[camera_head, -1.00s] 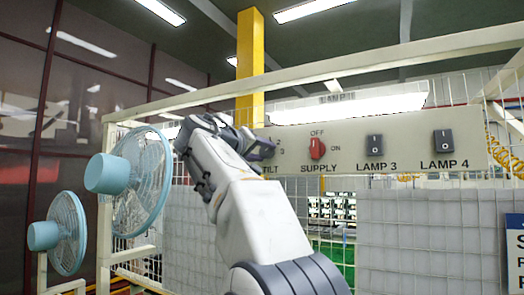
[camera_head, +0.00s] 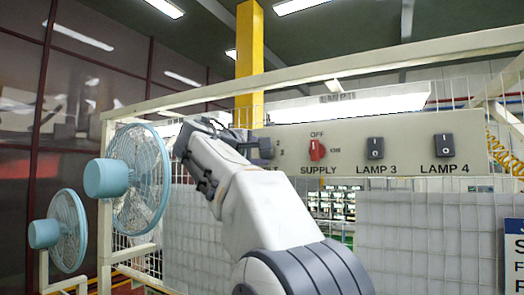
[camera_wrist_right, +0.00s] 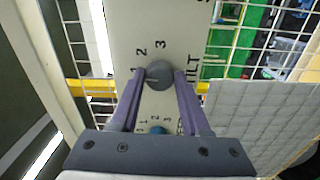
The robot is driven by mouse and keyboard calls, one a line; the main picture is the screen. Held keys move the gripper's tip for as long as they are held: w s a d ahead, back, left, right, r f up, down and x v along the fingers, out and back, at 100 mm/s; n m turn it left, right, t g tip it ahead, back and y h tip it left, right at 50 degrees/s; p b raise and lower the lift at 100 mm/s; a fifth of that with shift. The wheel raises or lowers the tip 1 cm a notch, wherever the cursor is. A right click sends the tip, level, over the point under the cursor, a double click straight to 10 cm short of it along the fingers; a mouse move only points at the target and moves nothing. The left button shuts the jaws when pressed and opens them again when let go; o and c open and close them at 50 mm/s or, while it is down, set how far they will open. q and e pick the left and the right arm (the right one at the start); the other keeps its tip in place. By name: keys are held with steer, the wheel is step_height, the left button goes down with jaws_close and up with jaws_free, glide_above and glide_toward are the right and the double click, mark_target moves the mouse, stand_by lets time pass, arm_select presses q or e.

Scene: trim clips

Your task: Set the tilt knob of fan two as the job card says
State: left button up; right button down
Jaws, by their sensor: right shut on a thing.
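My right gripper (camera_wrist_right: 160,77) is shut on a round grey knob (camera_wrist_right: 159,74) on the pale panel, with one finger on each side. The numbers 1, 2 and 3 are printed around the knob, and the panel text beside it ends in "ILT". A light mark on the knob seems to point toward the 1, but it is small. Two blue fans, one nearer (camera_head: 140,178) and one farther (camera_head: 60,232), stand at the left. My left gripper is out of view.
A second, bluish knob (camera_wrist_right: 157,130) with its own numbers sits close by, partly behind the gripper. The panel (camera_head: 410,125) also bears a red supply switch (camera_head: 317,150) and lamp 3 (camera_head: 375,147) and lamp 4 (camera_head: 444,145) switches. A blue-white sign (camera_head: 514,250) is cut off at right.

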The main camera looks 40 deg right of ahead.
steer(key=shift+n, duration=0.5)
steer(key=shift+c, duration=2)
jaws_free()
steer(key=b+v, duration=0.3)
steer(key=v, duration=0.7)
steer(key=shift+a, duration=0.25)
steer(key=shift+f, duration=0.1)
